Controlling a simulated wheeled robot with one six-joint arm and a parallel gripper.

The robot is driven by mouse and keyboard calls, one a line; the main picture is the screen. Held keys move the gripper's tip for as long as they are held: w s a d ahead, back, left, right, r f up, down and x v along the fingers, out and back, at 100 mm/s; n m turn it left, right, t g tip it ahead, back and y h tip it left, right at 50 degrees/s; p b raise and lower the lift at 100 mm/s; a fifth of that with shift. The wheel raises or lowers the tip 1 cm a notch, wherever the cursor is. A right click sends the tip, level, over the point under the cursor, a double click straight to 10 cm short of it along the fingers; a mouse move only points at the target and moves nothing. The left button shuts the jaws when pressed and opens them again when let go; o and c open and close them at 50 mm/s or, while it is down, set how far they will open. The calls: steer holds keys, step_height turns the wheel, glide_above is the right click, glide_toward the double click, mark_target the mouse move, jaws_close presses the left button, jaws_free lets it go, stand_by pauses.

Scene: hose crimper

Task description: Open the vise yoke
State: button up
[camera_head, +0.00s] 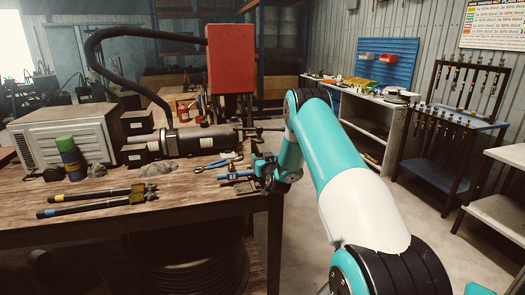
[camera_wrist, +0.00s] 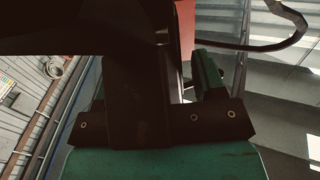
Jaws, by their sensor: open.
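My teal and white arm reaches to the front right corner of the workbench in the head view. In the wrist view, a dark upright piece and crossbar with bolts (camera_wrist: 195,125) fill the middle, above a green surface (camera_wrist: 165,165). They are very close and dark, and the fingertips are not clear. My gripper is open.
A red box (camera_head: 231,58) stands behind. Shelves (camera_head: 372,130) and a blue rack (camera_head: 440,165) are right; floor between is clear.

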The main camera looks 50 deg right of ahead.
steer(key=shift+w+d, duration=0.3)
steer(key=shift+w, duration=0.15)
